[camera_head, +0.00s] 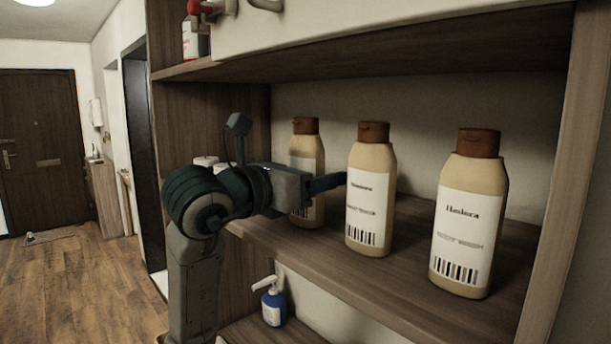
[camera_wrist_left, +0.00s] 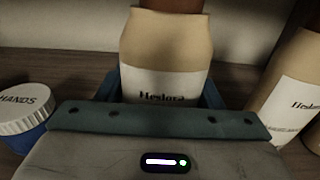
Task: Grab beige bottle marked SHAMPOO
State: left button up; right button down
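Three beige bottles with brown caps and white labels stand upright on the wooden shelf: a left bottle (camera_head: 305,158), a middle bottle (camera_head: 370,190) and a right bottle (camera_head: 468,213). Their small print is too blurred for me to read SHAMPOO. My left gripper (camera_head: 328,183) is at the left bottle, partly covering it. In the left wrist view that bottle (camera_wrist_left: 166,45) stands between the spread fingers of my left gripper (camera_wrist_left: 163,90); I cannot tell whether they touch it. One finger reaches into the gap towards the middle bottle. My right gripper is out of view.
A blue jar with a white lid (camera_wrist_left: 27,108), marked HANDS, stands left of the gripper. Another beige bottle (camera_wrist_left: 290,95) is close on the right. The upper shelf board (camera_head: 400,55) is overhead. A blue pump bottle (camera_head: 272,305) stands below.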

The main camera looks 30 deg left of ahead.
pick_arm(q)
jog(key=c, duration=0.6)
jog(key=shift+r, duration=0.1)
